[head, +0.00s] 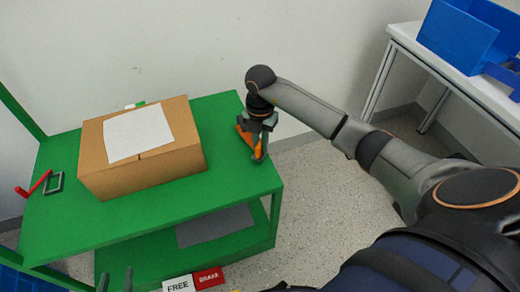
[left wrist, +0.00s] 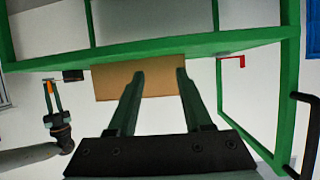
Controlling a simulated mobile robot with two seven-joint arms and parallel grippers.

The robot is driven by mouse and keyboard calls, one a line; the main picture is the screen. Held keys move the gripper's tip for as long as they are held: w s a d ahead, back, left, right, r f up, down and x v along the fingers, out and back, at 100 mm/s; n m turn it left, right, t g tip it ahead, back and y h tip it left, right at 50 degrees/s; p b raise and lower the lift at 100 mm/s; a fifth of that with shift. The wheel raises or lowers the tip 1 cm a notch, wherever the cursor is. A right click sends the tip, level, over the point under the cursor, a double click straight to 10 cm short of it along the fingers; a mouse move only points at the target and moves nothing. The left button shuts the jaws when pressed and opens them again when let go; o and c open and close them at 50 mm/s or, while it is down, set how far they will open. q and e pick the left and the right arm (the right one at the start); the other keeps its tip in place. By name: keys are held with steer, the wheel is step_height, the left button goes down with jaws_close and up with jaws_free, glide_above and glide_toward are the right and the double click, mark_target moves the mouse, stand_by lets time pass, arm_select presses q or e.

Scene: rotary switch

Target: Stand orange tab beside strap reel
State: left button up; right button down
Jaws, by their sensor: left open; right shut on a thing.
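My right gripper (head: 254,152) is shut on an orange tab (head: 247,143) at the right end of the green cart top. The orange tab also shows between its fingers in the left wrist view (left wrist: 51,88). A small dark block (left wrist: 73,75) shows between the carton and the right gripper in the left wrist view; I cannot tell whether it is the strap reel. No strap reel is clear in the head view. My left gripper (left wrist: 160,75) is open and empty, its fingers pointing toward the carton; its fingertips also show at the bottom of the head view (head: 116,279).
A cardboard carton (head: 160,170) with a white sheet (head: 139,133) stands on the green cart (head: 235,180). A red bent handle (head: 33,186) and a dark square frame (head: 54,183) are at the left. A table (head: 405,40) with blue bins (head: 458,35) stands upper right.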

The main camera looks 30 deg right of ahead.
arm_select(q)
steer(key=shift+w+r+t+h, duration=0.1)
steer(key=shift+w+r+t, duration=0.2)
steer(key=shift+r, duration=0.3)
steer(key=shift+w+r+t+h, duration=0.1)
steer(key=shift+w+r+t, duration=0.2)
steer(key=shift+r, duration=0.25)
steer(key=shift+w+r+t+h, duration=0.1)
steer(key=shift+w+r+t, duration=0.15)
steer(key=shift+r, duration=0.35)
arm_select(e)
steer(key=shift+f, duration=1.1)
arm_select(q)
steer(key=shift+r+m, duration=0.1)
steer(key=shift+m, duration=0.2)
arm_select(e)
steer(key=shift+f, duration=0.1)
arm_select(q)
steer(key=shift+r, duration=0.25)
arm_select(e)
steer(key=c, duration=0.9)
jaws_free()
steer(key=shift+o, duration=0.2)
